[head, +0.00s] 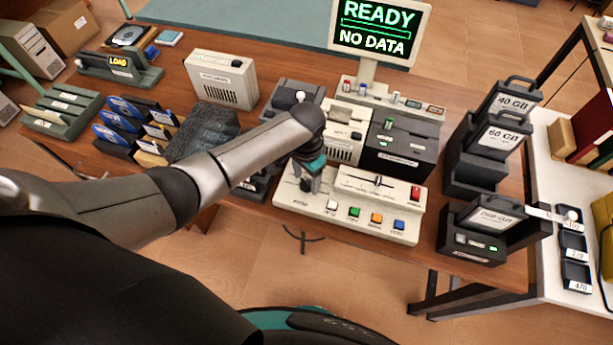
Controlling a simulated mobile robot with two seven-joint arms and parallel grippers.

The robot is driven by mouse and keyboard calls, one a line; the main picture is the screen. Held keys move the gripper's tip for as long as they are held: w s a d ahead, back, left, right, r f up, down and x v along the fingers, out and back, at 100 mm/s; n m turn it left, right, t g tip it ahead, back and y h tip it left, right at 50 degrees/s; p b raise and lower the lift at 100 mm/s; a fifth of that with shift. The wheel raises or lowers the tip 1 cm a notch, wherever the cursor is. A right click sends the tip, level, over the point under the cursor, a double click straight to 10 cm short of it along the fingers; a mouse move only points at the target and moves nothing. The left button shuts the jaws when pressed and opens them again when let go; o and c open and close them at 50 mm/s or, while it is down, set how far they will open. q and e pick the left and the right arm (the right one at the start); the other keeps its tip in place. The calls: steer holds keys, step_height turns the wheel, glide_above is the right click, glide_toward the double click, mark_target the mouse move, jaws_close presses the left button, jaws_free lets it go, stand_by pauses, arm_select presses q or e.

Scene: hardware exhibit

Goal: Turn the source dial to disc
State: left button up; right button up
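A cream control console (350,205) stands at the front edge of the table, with a slider on top and several coloured buttons along its front. My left arm reaches across from the left, and my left gripper (310,180) points down over the console's left end. The source dial is not clearly visible; the gripper covers the spot above the left-hand label. Whether its fingers touch or hold a knob there is too small and hidden to tell. The screen (375,30) behind reads "READY" and "NO DATA". My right gripper is out of view.
Right of the console is a dark device (485,225) with a labelled cartridge. Behind it stand black cartridges marked 40 GB (512,102) and 60 GB (503,138). A black box (402,150) stands close behind the console. Disc holders (125,125) are at the left.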

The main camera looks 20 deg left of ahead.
arm_select(q)
jaws_close()
stand_by(0.3)
steer(key=shift+s+r+n+p, duration=0.1)
steer(key=shift+r+n+p, duration=0.05)
steer(key=shift+n+p, duration=0.95)
steer(key=shift+d+n+p, duration=0.1)
steer(key=shift+n+p, duration=0.5)
steer(key=shift+p, duration=0.2)
steer(key=shift+n+p, duration=0.75)
steer(key=shift+n, duration=0.45)
steer(key=shift+n+p, duration=0.55)
steer(key=shift+n, duration=0.45)
